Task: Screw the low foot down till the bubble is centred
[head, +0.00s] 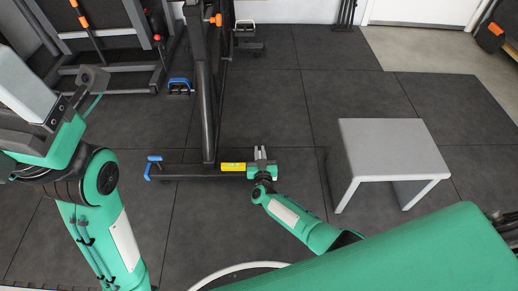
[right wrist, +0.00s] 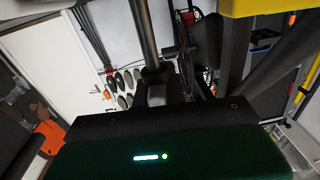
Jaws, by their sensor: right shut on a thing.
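A yellow spirit level (head: 233,167) lies on the dark base bar (head: 200,171) of an upright rack, near the bar's right end. Its bubble is too small to read. My right gripper (head: 260,154) is at that right end, just right of the level, and is shut on the foot there. The foot itself is hidden by the gripper. The right wrist view shows a yellow edge (right wrist: 270,6) at the top right, likely the level. My left gripper (head: 92,82) is at the upper left, away from the rack; its jaws are unclear.
The base bar's left end has blue parts (head: 154,166). The rack's dark upright (head: 207,110) rises behind the bar. A grey stool (head: 385,145) stands to the right on the black tiled floor (head: 280,100). Other gym equipment (head: 110,45) stands at the back left.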

